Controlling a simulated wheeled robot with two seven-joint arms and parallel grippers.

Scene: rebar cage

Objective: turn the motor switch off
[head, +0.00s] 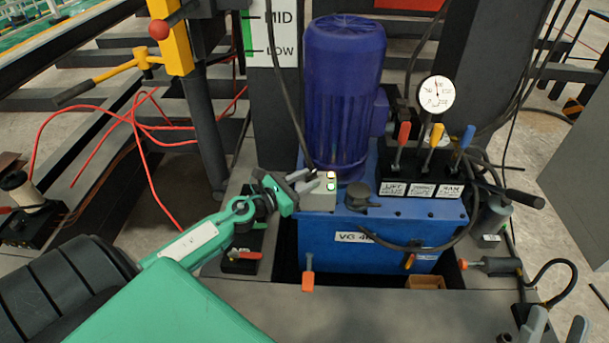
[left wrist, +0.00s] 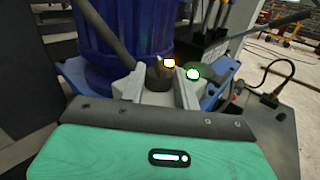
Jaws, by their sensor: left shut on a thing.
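The motor switch is on a small grey box (head: 319,201) at the foot of the blue motor (head: 344,85), on top of the blue hydraulic unit. My left gripper (head: 318,181) reaches the box from the left. In the left wrist view, its two pale fingers are closed around the dark switch knob (left wrist: 158,84). An amber-white light (left wrist: 169,62) and a green light (left wrist: 193,73) glow just beyond the knob. The fingers partly hide the box, and the knob's exact angle is unclear. My right gripper (head: 556,326) is at the bottom right edge, its fingertips apart and empty.
Red, yellow and blue levers (head: 434,140) stand right of the motor, below a round pressure gauge (head: 436,95). A dark cap (head: 361,194) sits close right of the switch box. A black cable hangs down near my left fingers. Red hoses lie at the left.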

